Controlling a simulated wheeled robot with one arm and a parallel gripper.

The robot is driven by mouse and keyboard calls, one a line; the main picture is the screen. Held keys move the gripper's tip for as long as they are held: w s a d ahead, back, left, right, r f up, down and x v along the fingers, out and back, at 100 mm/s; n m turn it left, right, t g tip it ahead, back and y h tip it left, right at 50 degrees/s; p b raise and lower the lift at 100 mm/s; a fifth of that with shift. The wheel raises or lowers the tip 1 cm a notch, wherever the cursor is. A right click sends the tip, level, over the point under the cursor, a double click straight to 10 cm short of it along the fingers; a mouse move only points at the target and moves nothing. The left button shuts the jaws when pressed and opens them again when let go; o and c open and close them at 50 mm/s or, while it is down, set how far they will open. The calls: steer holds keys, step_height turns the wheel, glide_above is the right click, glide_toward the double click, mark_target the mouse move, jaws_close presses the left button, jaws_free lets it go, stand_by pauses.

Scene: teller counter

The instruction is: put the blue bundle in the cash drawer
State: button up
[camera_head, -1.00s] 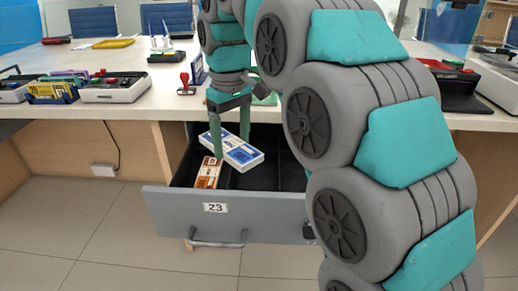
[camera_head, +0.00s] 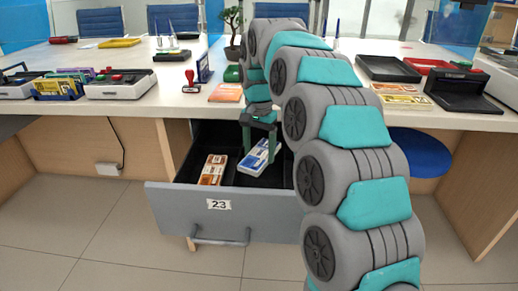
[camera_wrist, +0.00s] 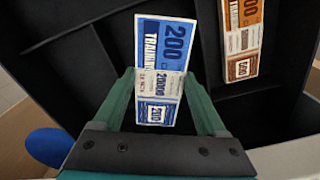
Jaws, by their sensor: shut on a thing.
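The cash drawer (camera_head: 265,213), marked 23, is pulled out below the counter; its dark inside with dividers also shows in the wrist view (camera_wrist: 85,60). My gripper (camera_head: 259,152) reaches down into the drawer and is shut on the blue bundle (camera_head: 252,165). In the wrist view the blue bundle (camera_wrist: 165,60), printed 200, sits between the fingers (camera_wrist: 160,82) and extends past them. It is tilted in the head view, within the drawer opening. I cannot tell whether it touches the drawer floor.
An orange bundle (camera_head: 212,170) lies in the drawer's left compartment; it also shows in the wrist view (camera_wrist: 242,40). A red stamp (camera_head: 190,80), a plant (camera_head: 232,25) and trays (camera_head: 388,68) stand on the counter. A blue stool (camera_head: 420,153) is at the right.

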mark_target(259, 179)
steer(key=shift+f+b, duration=1.05)
steer(key=shift+f, duration=1.75)
steer(key=shift+f, duration=0.55)
steer(key=o, duration=1.5)
steer(key=shift+r, duration=0.1)
steer(key=shift+r, duration=3.8)
